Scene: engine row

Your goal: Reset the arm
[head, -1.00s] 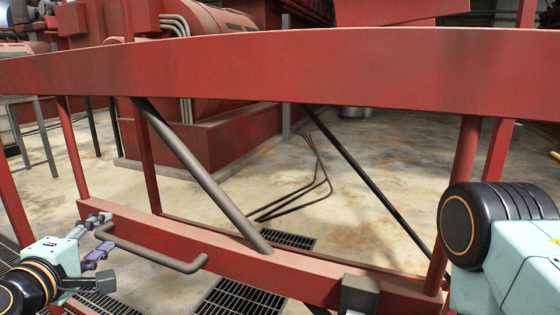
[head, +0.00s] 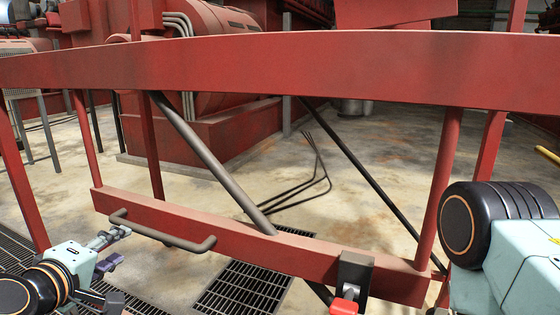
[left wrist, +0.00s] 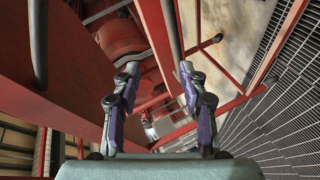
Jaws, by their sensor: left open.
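My left gripper (head: 116,248) is at the lower left of the head view, beside the grey bar handle (head: 160,232) on the red frame's lower beam. Whether it touches the handle I cannot tell. In the left wrist view the left gripper (left wrist: 155,95) has its two purple-and-grey fingers well apart, with nothing held between them. A part of my right arm (head: 500,240) shows at the right edge of the head view. The right gripper is outside both views.
A red frame with a wide top beam (head: 300,72) stands in front of me. A grey diagonal strut (head: 210,160) crosses it. A black bracket with a red part (head: 346,302) is at the lower beam. Floor grating (head: 243,285) lies below. Red machinery (head: 215,130) stands behind on open concrete floor.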

